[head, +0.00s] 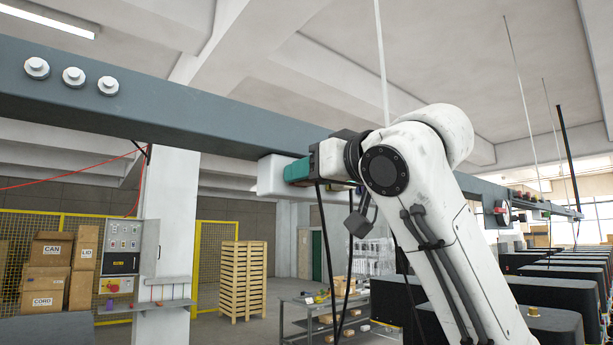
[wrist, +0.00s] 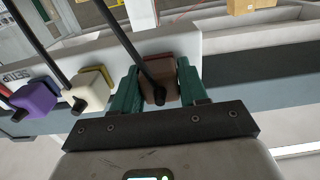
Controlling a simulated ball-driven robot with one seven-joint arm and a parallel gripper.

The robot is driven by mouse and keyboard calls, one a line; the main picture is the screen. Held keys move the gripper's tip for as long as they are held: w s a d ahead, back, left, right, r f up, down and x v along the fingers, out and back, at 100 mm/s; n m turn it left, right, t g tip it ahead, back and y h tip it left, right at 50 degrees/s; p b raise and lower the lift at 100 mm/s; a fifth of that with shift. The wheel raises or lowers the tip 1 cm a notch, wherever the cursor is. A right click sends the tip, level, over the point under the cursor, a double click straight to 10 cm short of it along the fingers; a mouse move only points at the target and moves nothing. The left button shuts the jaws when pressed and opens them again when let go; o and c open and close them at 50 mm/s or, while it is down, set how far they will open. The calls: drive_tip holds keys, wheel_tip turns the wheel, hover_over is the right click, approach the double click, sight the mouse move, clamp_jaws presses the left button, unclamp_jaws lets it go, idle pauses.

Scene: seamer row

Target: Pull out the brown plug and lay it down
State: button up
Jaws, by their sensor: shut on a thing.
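The brown plug (wrist: 158,70) is between the green fingers of my gripper (wrist: 158,82) in the wrist view, with its dark cable running up and left. My gripper is shut on it. The plug is at the face of a white socket box (wrist: 188,42); I cannot tell whether its pins are still seated. In the head view my gripper (head: 298,171) is at the white box (head: 270,177) under the overhead beam, and it hides the brown plug.
A cream plug (wrist: 91,88) and a purple plug (wrist: 36,99) sit left of the brown one, each with a cable. The grey beam (head: 200,113) runs just above. Below stand a grey table (head: 318,302) with items and stacked pallets (head: 243,280).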

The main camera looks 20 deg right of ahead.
clamp_jaws()
drive_tip(key=shift+s, duration=0.15)
drive_tip(key=shift+b+v, duration=0.85)
drive_tip(key=shift+v, duration=2.05)
